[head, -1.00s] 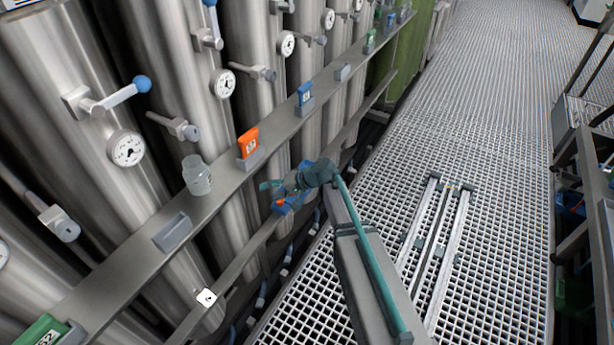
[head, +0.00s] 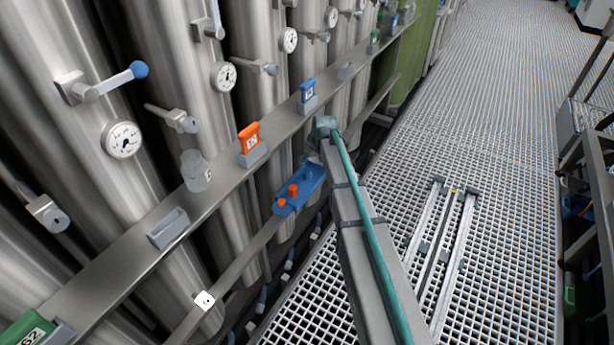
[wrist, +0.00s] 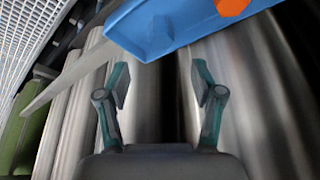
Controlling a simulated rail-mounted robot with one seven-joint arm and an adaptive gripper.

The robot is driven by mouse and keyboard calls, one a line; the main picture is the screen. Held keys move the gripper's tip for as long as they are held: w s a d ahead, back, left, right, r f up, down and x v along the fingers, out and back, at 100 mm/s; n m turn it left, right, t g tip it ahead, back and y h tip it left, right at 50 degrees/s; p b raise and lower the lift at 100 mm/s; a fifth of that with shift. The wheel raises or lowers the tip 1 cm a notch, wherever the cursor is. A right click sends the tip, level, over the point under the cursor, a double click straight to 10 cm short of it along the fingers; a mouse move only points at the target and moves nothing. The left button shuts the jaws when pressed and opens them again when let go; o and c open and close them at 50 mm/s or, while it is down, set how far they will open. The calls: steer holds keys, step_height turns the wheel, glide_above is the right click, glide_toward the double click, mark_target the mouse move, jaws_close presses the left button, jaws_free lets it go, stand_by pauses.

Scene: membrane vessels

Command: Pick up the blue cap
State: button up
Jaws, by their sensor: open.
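A blue tray (head: 315,187) is fixed at the lower rail beside the steel vessels in the head view. Two orange caps (head: 293,190) stand up in its near half. A small blue shape (head: 308,174), likely the blue cap, shows at its far end, hard to tell from the tray. In the wrist view the tray (wrist: 195,25) crosses the top, with an orange cap (wrist: 232,6) and a darker blue shape (wrist: 162,22) inside. My gripper (wrist: 162,83) is open and empty, apart from the tray. In the head view my own arm hides its fingers.
An upper ledge carries a clear jar (head: 196,172), an orange tag (head: 250,138), a blue tag (head: 307,92) and an empty grey holder (head: 168,228). Valve handles and gauges (head: 122,139) stick out from the vessels.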

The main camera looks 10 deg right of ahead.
mark_target(308, 172)
steer(key=b+x, duration=0.1)
steer(key=x, duration=0.9)
steer(key=shift+f+b, duration=0.35)
steer(key=shift+b, duration=0.05)
steer(key=shift+s, duration=0.1)
steer(key=c, duration=1.1)
steer(key=shift+r, duration=0.15)
steer(key=shift+c, duration=0.2)
